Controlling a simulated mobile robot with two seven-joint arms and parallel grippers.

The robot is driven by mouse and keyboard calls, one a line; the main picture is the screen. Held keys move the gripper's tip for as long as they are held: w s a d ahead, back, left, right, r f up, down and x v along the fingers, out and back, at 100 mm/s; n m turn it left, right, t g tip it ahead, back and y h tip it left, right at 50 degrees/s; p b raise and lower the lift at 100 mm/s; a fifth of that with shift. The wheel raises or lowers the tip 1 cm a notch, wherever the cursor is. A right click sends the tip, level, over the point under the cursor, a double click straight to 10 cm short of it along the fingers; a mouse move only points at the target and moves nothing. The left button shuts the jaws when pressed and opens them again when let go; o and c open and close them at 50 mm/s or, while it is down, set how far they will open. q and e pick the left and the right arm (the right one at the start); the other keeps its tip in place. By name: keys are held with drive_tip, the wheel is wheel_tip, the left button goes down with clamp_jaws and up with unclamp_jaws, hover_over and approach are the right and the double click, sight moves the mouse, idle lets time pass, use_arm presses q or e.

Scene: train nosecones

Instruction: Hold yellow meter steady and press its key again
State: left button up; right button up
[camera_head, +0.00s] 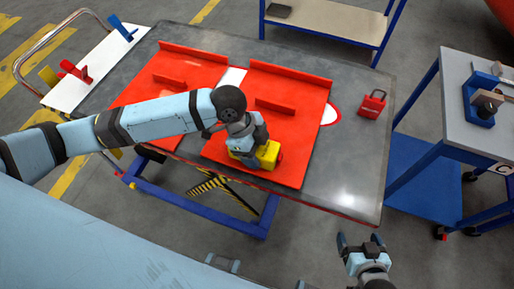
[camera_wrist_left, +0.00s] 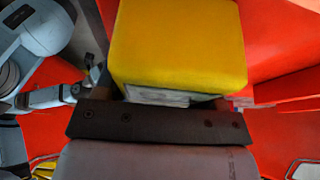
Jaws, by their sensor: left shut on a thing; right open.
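The yellow meter (camera_head: 268,155) sits on the right-hand red panel (camera_head: 310,110), near that panel's front edge. My left gripper (camera_head: 250,152) reaches down to it from the left and is shut on it, covering part of it. In the left wrist view the meter's smooth yellow body (camera_wrist_left: 178,45) fills the top middle, just beyond the dark gripper bar. Its key cannot be made out in either view. My right gripper (camera_head: 359,243) is open and empty, off the table's front edge and apart from the meter.
The red panels lie on a grey table (camera_head: 345,180) with raised red ribs. A red padlock-shaped object (camera_head: 373,103) stands at the table's right. A blue-framed side table (camera_head: 450,100) with tools is further right. A white cart (camera_head: 95,70) with clamps adjoins the left.

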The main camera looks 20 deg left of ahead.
drive_tip(key=shift+r, duration=0.15)
idle(0.6)
clamp_jaws()
idle(3.5)
